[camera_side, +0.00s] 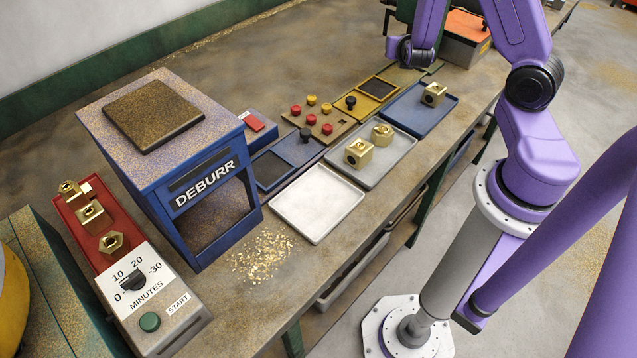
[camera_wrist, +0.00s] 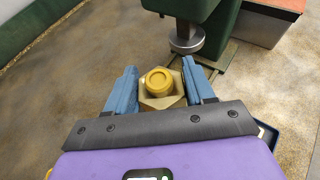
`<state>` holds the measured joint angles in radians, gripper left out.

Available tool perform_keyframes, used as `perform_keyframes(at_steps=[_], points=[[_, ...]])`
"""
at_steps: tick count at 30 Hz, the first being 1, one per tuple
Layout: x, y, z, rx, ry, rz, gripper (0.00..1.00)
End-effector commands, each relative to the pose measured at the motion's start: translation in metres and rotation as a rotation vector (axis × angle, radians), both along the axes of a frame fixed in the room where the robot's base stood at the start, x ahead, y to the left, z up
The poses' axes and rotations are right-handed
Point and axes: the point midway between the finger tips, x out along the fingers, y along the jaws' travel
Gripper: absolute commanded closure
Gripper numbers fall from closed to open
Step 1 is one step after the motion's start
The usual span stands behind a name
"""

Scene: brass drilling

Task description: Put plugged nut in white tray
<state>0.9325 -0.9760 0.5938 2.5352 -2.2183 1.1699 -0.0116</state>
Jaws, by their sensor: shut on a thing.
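My gripper (camera_wrist: 159,72) shows in the wrist view with its two blue fingers shut on a brass hex nut (camera_wrist: 151,101). A yellow round plug (camera_wrist: 159,80) sits in the top of the nut. The nut is held in front of a green machine with a round metal spindle. In the side view my gripper and the held nut cannot be made out; my arm reaches up to the top edge. The white tray (camera_side: 316,203) lies empty on the bench, right of the blue DEBURR machine.
A grey tray (camera_side: 384,171) holds two brass parts, and a blue tray (camera_side: 413,116) holds one. The DEBURR machine (camera_side: 172,160) stands tall beside the white tray. Brass chips (camera_side: 259,255) lie in front. The green machine (camera_wrist: 188,12) is close.

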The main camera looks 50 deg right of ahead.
Motion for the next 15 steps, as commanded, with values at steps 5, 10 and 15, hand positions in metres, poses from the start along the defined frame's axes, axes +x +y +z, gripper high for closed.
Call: perform_keyframes(at_steps=[5, 10, 15], points=[[-0.026, -0.014, -0.001, -0.001, -0.004, -0.220, 0.94], [-0.056, -0.020, -0.003, -0.002, -0.003, -0.429, 0.94], [-0.089, -0.019, -0.005, -0.002, -0.002, -0.642, 0.94]])
